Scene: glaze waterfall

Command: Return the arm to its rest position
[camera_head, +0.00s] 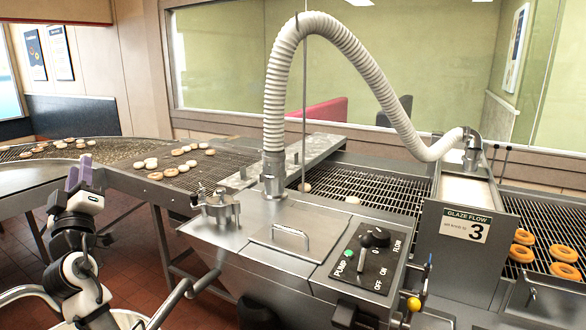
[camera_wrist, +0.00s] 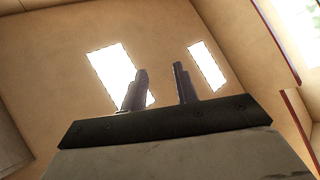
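My gripper (camera_head: 79,172) is at the left in the head view, raised with its fingers pointing up. It stands in front of the curved conveyor, apart from the glaze machine. In the wrist view my gripper (camera_wrist: 158,88) shows two dark fingers with a gap between them and nothing held. Beyond the fingers are only ceiling, wall and bright panels. My arm is folded low at the left of the head view.
The glaze machine (camera_head: 265,245) with its hose (camera_head: 345,40) and control panel (camera_head: 365,260) fills the middle. The curved conveyor (camera_head: 110,150) carries several doughnuts. Glazed doughnuts (camera_head: 563,253) lie on the right-hand belt. Tiled floor (camera_head: 135,240) shows between my arm and the machine.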

